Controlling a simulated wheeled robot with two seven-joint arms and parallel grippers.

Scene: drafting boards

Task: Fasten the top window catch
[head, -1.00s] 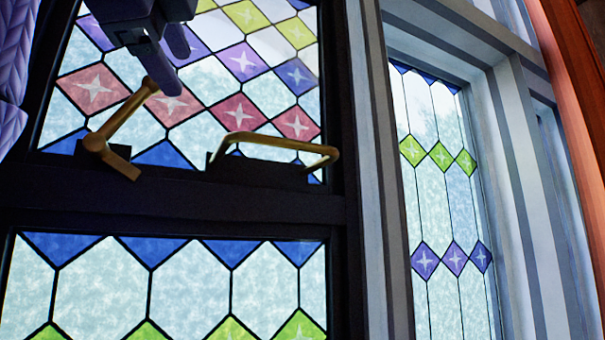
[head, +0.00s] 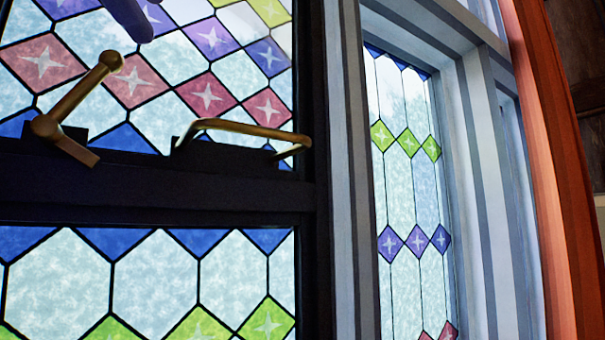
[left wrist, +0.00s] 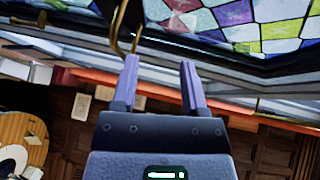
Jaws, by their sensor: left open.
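A brass lever catch (head: 78,92) is mounted on the dark middle rail of the window at the left of the head view. Its arm slants up and right to a round knob, and a short flat tail points down and right from the pivot. My left gripper (head: 131,18) shows only in part at the top edge, above and right of the knob, apart from it. In the left wrist view my left gripper (left wrist: 159,63) has its two fingers spread with nothing between them. A brass piece (left wrist: 125,28) is just beyond the left fingertip; whether they touch is unclear.
A bent brass bar handle (head: 240,127) stands on the dark rail (head: 150,190) right of the catch. Stained-glass panes fill the window above and below. A grey-white frame (head: 345,170) and a red-brown post (head: 545,170) are at the right. A round wooden table (left wrist: 22,135) shows lower left in the wrist view.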

